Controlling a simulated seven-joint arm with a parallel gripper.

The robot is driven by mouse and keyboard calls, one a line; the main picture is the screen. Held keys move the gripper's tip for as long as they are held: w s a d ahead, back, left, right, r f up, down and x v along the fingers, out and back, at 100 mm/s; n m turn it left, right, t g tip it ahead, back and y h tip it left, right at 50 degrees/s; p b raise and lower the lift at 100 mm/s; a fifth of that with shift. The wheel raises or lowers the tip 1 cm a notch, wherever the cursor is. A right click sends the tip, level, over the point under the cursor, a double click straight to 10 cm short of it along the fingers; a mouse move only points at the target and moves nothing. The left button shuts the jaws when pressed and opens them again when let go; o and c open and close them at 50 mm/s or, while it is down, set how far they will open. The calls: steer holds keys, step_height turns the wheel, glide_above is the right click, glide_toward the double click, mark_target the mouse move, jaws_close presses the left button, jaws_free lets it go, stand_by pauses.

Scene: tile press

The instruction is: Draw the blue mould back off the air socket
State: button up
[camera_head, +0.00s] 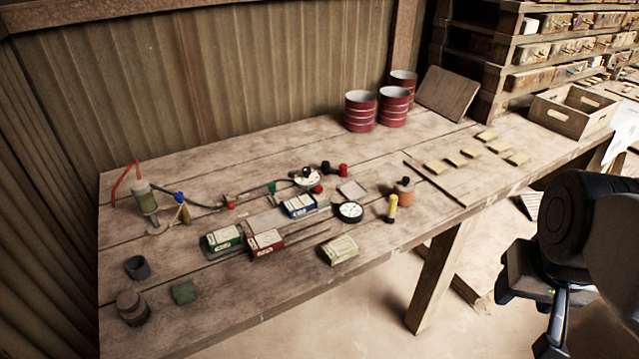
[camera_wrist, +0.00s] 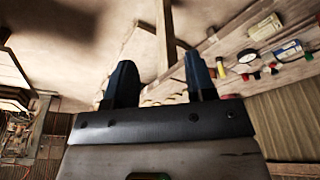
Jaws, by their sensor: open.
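The blue mould (camera_head: 298,206) is a small box with a pale label, near the middle of the bench, at the right end of a pale plate (camera_head: 268,222). A red fitting (camera_head: 318,189) lies close behind its right end and may be the air socket; whether they touch I cannot tell. In the wrist view the blue mould (camera_wrist: 289,50) seems to show small at the upper right. My gripper (camera_wrist: 160,82) is open and empty, with its two dark fingers apart. It is off the bench's right front side, far from the mould.
Red (camera_head: 265,243), green (camera_head: 222,239) and cream (camera_head: 339,250) boxes stand in front of the blue mould. A hose (camera_head: 205,207) runs behind. Red tins (camera_head: 361,111) stand at the back.

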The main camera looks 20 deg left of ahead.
steer(key=shift+c, duration=0.3)
